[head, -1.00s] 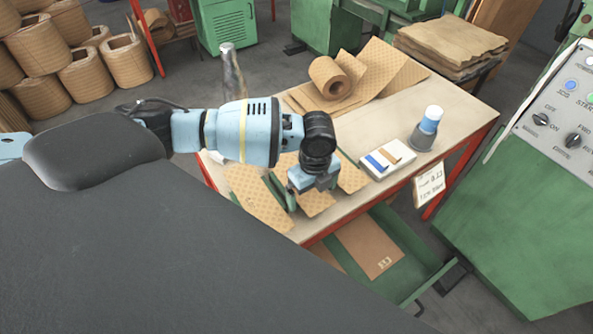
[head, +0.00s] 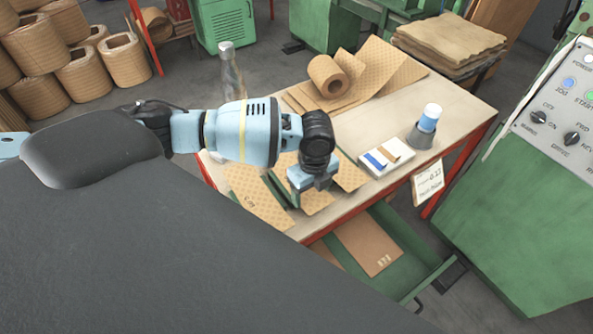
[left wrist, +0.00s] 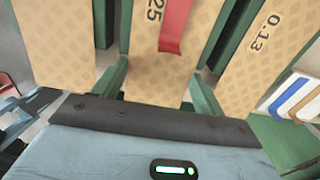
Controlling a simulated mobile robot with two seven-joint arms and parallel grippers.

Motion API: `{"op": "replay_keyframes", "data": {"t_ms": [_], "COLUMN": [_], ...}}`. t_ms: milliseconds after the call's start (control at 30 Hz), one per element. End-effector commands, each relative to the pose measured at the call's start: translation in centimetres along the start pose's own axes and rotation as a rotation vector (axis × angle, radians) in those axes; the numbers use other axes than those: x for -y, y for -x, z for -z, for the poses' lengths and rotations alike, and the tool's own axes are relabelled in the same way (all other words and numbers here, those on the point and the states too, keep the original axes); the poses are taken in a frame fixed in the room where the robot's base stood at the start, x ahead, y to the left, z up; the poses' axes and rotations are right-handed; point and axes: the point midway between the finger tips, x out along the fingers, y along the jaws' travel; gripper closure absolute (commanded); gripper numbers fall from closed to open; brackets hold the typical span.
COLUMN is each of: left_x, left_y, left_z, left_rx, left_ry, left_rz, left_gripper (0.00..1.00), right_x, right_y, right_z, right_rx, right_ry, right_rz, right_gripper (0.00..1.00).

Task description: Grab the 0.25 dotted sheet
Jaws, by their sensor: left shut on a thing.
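Patterned tan sheets stand on the workbench between green dividers (head: 277,186). In the left wrist view the middle sheet (left wrist: 160,75) carries a mark whose visible part reads "25". The sheet to its right (left wrist: 262,50) reads "0.13". In the head view the middle sheet (head: 316,203) shows under my left gripper (head: 310,188), and another sheet (head: 256,198) lies to the left. My left gripper is shut on the middle sheet at its near end. A red strip (left wrist: 175,25) crosses the middle sheet. My right gripper is not in view.
A white block with blue and brown strips (head: 386,160) and a blue-and-white bottle (head: 429,120) stand to the right. A tan roll (head: 328,76) lies behind. A green tray (head: 398,236) sits below the bench's front edge. A green control cabinet (head: 520,200) stands at right.

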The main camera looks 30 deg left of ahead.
Motion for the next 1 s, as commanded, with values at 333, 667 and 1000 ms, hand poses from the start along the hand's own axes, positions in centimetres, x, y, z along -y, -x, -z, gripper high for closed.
{"op": "replay_keyframes", "data": {"t_ms": [333, 667, 1000], "left_x": [0.0, 0.1, -1.8], "left_y": [0.4, 3.3, 4.4], "left_z": [0.0, 0.0, 2.1], "left_rx": [0.0, 0.0, -0.001], "left_ry": [0.0, -0.001, -0.004], "left_rz": [0.001, 0.002, 0.0], "left_gripper": [0.49, 0.49, 0.49], "right_x": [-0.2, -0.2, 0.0], "right_y": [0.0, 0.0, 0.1], "right_z": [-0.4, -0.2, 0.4], "right_rx": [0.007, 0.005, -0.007], "right_ry": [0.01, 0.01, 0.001], "right_rz": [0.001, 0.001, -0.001], "right_gripper": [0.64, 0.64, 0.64]}}
